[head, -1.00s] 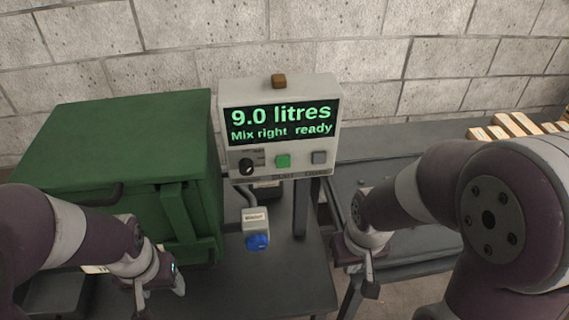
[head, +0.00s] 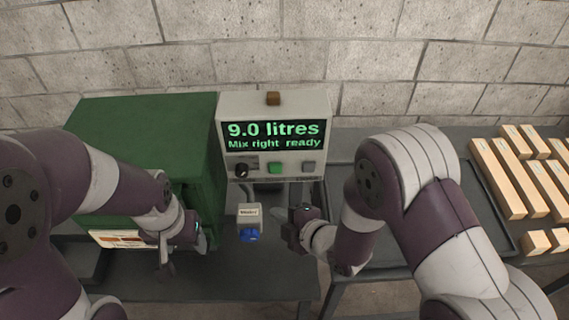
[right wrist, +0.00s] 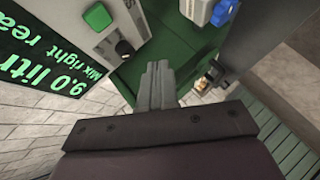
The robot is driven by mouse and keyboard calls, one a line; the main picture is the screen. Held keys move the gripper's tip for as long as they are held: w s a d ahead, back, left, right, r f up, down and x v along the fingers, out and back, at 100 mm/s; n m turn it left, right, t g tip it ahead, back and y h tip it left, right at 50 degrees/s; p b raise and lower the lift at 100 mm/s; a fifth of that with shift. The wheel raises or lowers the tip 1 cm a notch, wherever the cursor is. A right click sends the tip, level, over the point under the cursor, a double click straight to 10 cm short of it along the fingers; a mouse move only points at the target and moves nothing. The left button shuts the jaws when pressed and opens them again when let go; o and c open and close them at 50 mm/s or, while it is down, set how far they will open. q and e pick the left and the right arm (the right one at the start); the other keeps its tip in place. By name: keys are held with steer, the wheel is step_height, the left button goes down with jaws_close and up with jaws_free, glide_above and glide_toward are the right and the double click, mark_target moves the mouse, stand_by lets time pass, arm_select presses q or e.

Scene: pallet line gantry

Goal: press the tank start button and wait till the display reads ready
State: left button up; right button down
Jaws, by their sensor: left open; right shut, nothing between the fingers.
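The control box (head: 228,107) stands at the back, with a display (head: 275,136) reading "9.0 litres" and "Mix right ready" in green. Below it are a black knob (head: 242,170), a green button (head: 275,167) and a grey button (head: 308,167). My right gripper (head: 287,230) is shut and empty, below and in front of the panel, apart from the buttons. In the right wrist view its fingers (right wrist: 158,78) are together, with the green button (right wrist: 97,17) at upper left. My left gripper (head: 186,256) is open and empty in front of the green tank (head: 145,125).
A small white box (head: 249,213) with a blue part (head: 249,235) sits between my grippers. A dark tray table (head: 336,190) is right of the control box. Wooden blocks (head: 497,178) lie at the far right. A block wall closes the back.

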steer(key=n, duration=0.1)
glide_toward(270, 172)
steer(key=shift+a+f, duration=1.65)
steer(key=shift+a, duration=0.1)
arm_select(q)
steer(key=shift+f, duration=0.3)
arm_select(e)
steer(key=shift+w+r, duration=0.1)
steer(key=shift+w, duration=1.1)
arm_select(q)
steer(key=shift+b, duration=0.35)
arm_select(e)
steer(key=shift+w, duration=0.1)
arm_select(q)
steer(key=shift+f, duration=0.2)
arm_select(e)
steer(key=shift+w, duration=0.35)
arm_select(q)
steer(key=shift+f+b, duration=0.2)
steer(key=shift+b, duration=0.1)
arm_select(e)
steer(key=shift+w, duration=0.5)
steer(key=shift+s, duration=0.95)
